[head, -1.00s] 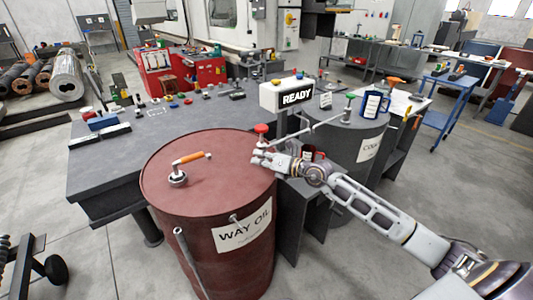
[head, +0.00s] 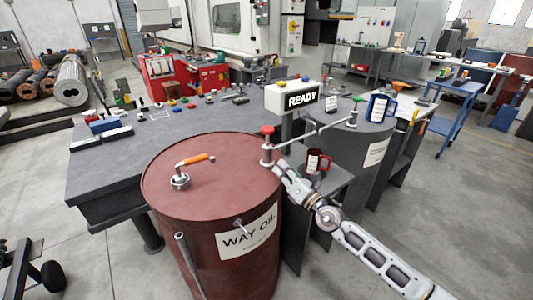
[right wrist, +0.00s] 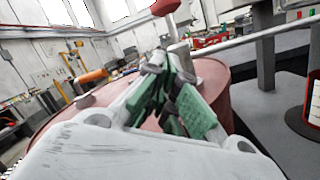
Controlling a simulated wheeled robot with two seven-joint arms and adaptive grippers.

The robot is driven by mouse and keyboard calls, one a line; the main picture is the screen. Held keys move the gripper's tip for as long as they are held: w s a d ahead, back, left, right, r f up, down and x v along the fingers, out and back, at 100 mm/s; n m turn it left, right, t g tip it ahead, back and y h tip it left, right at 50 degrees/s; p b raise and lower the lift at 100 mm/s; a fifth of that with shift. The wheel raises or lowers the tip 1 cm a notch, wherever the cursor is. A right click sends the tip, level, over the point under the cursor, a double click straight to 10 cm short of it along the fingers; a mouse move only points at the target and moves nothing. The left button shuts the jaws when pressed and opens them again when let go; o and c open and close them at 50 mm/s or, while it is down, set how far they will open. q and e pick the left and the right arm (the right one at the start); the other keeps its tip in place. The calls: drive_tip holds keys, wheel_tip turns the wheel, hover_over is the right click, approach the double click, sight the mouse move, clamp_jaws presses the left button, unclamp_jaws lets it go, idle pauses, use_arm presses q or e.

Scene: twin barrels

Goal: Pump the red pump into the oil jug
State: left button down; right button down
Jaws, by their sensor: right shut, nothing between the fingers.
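The red pump (head: 267,142) stands upright at the right rim of the red "WAY OIL" barrel (head: 165,222). It has a red knob on a grey stem, and it also shows in the right wrist view (right wrist: 178,48). A red jug with a white label (head: 315,163) stands on a low dark stand beside the barrel; its label is too small to read. My right gripper (head: 279,168) is at the barrel's right rim, just below and right of the pump. Its green-padded fingers (right wrist: 166,100) are shut and empty. My left gripper is out of view.
Thin pipes run between the pumps. An orange-handled crank (head: 190,163) is on the red barrel's lid.

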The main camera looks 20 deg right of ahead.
sight(267, 138)
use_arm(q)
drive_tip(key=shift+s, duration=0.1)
use_arm(e)
drive_tip(key=shift+w+r, duration=0.1)
drive_tip(key=shift+w, duration=0.1)
